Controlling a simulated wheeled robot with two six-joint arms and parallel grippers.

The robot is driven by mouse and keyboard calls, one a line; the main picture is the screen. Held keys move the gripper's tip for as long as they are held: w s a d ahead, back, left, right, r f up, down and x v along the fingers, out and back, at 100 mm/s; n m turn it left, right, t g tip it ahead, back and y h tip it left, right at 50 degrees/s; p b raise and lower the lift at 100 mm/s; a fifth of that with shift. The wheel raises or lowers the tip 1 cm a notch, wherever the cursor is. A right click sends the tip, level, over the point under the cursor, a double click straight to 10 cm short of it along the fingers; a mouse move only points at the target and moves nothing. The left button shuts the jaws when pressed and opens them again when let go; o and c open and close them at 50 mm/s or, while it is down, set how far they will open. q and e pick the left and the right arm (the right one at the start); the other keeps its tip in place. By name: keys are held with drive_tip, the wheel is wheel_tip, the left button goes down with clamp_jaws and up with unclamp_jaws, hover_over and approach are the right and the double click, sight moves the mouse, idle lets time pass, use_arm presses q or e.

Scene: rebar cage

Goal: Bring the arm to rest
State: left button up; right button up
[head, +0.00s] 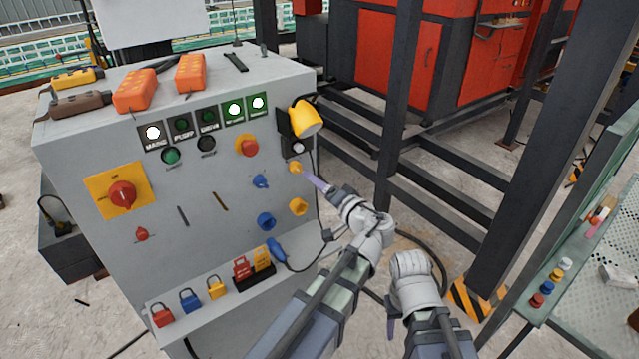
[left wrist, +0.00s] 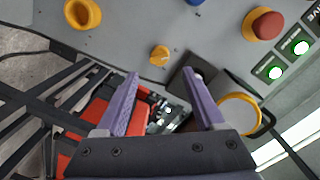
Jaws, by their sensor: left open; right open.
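My left gripper (head: 309,176) is in front of the right side of the grey control cabinet (head: 90,215), beside a small yellow knob (head: 295,168). In the left wrist view its two purple fingers (left wrist: 162,76) are spread apart with nothing between them. The small yellow knob (left wrist: 160,55) shows just beyond the fingertips, apart from them. My right arm (head: 415,285) is folded low at the right of my left arm.
A yellow lamp (head: 306,118) juts out above my left gripper. Padlocks (head: 190,299) stand on the cabinet's lower ledge. A black steel post (head: 397,100) rises behind my arms, and a green-framed table (head: 575,310) stands at the right. A cable (head: 430,255) loops behind my arms.

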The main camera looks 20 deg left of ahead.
use_arm(q)
drive_tip(key=s+a+f+n+g+h, duration=0.1)
drive_tip(key=s+f+g+h, duration=0.35)
drive_tip(key=f, duration=0.35)
drive_tip(key=s+a+f+g+h, duration=0.25)
drive_tip(key=s+f, duration=0.35)
drive_tip(key=f, duration=0.3)
drive_tip(key=s+d+f+g+h, duration=0.3)
drive_tip(key=s+d+h, duration=0.3)
drive_tip(key=d+h, duration=0.1)
drive_tip(key=s+d+r+m+y+p, duration=0.1)
drive_tip(key=s+d+r+m+p, duration=0.3)
drive_tip(key=d+r+p, duration=0.5)
drive_tip(key=shift+s+d+r+g+y+p, duration=0.4)
drive_tip(key=shift+s+d, duration=0.3)
drive_tip(key=shift+d, duration=0.35)
